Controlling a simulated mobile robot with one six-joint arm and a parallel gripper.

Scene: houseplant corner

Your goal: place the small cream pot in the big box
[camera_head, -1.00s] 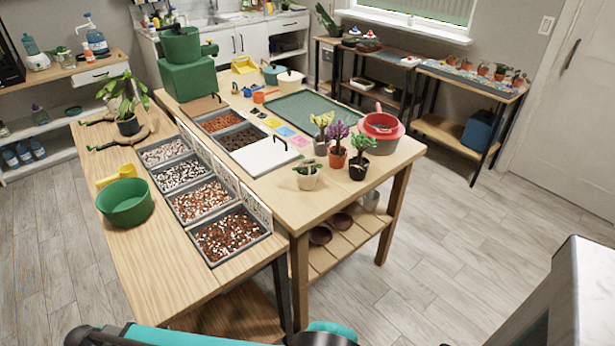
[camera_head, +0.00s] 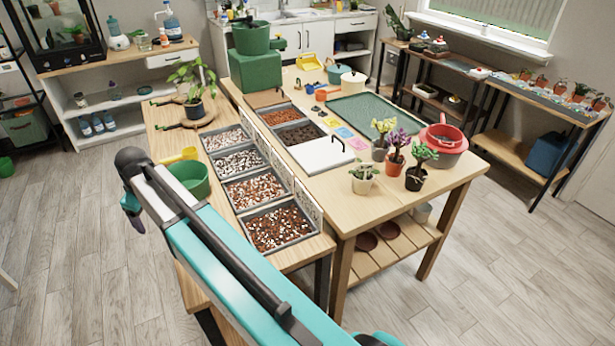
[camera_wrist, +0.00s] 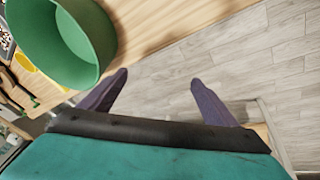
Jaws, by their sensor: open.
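A small cream pot (camera_head: 363,184) with a leafy plant stands upright on the near part of the wooden table. A larger cream pot (camera_head: 353,83) with a lid stands at the back. I cannot tell for sure which thing is the big box; a large green box (camera_head: 256,70) with a green pot on top stands at the table's back left, and a blue box (camera_head: 548,155) sits on a low shelf at the right. My gripper (camera_wrist: 158,84) is open and empty, over the floor beside the left bench. Only part of it shows in the head view (camera_head: 132,204).
A green bowl (camera_head: 190,178) on the left bench is close to my gripper; it fills the upper left of the wrist view (camera_wrist: 62,42). Trays of pebbles (camera_head: 278,229) lie along the bench. Potted plants (camera_head: 396,158) and a red pot (camera_head: 443,138) crowd the cream pot's right.

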